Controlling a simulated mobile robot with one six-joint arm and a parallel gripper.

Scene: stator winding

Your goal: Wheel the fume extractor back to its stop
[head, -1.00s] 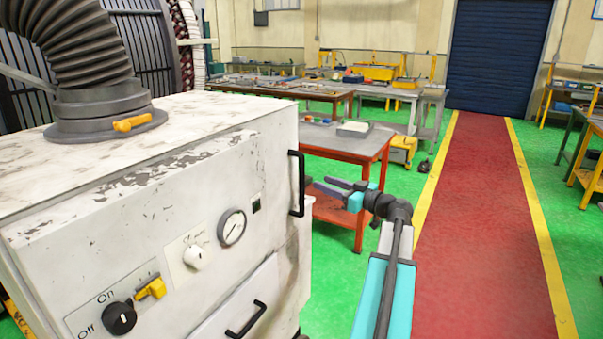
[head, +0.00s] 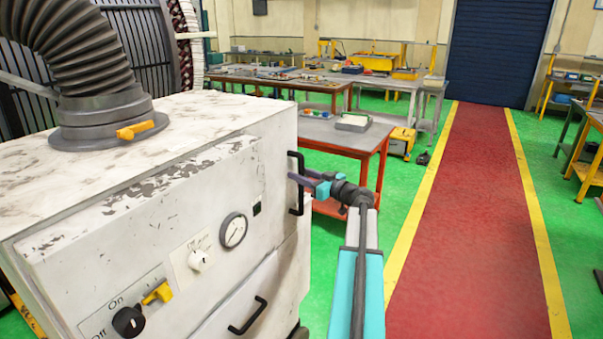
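The fume extractor (head: 180,230) is a worn white cabinet filling the left of the head view. A black ribbed hose (head: 85,55) rises from its top. A black vertical handle (head: 297,185) is fixed at the right edge of its front. My gripper (head: 300,181) reaches in from the right, with its fingers at this handle. I cannot tell whether the fingers are closed on the handle or only beside it. The front also carries a gauge, knobs, a yellow lever and a lower drawer handle. The stop is not identifiable in view.
An orange-legged table (head: 345,140) with a tray stands just behind my gripper. Longer workbenches (head: 270,78) stand farther back. A clear red walkway (head: 480,220) with yellow edges runs to a dark blue shutter door. Benches stand on the right.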

